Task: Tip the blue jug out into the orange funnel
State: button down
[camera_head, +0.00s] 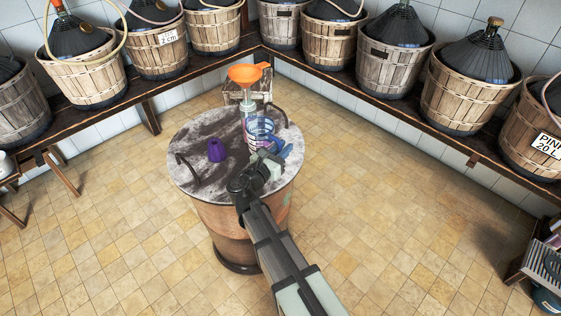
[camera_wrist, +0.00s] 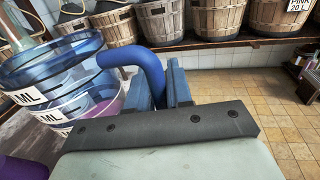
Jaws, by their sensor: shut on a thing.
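The blue jug (camera_head: 261,128) is see-through with white bands. It stands upright on the round table behind my gripper, and purple liquid shows low inside it. In the wrist view the jug (camera_wrist: 85,60) fills the left side, with its blue handle (camera_wrist: 150,60) reaching to the right. My gripper (camera_head: 272,158) is shut on this handle, which passes between its two fingers (camera_wrist: 165,88). The orange funnel (camera_head: 248,74) sits on top of a clear narrow-necked vessel (camera_head: 248,108), just behind and left of the jug. The vessel's lower part is hidden by the jug.
A purple fluted object (camera_head: 216,150) stands on the round table (camera_head: 190,175), left of the jug. A wooden stool (camera_head: 233,90) stands behind. Shelves with several basketed demijohns (camera_head: 475,85) line the walls.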

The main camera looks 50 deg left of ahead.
jog(key=shift+f, duration=2.8)
jog(key=shift+f, duration=0.1)
jog(key=c, duration=1)
grip_release()
jog(key=shift+f, duration=0.1)
jog(key=s+d, duration=0.1)
jog(key=s, duration=0.3)
jog(key=s+d, duration=0.1)
jog(key=s, duration=0.8)
jog(key=shift+s+d, duration=0.25)
jog(key=shift+d, duration=0.15)
jog(key=shift+f, duration=0.1)
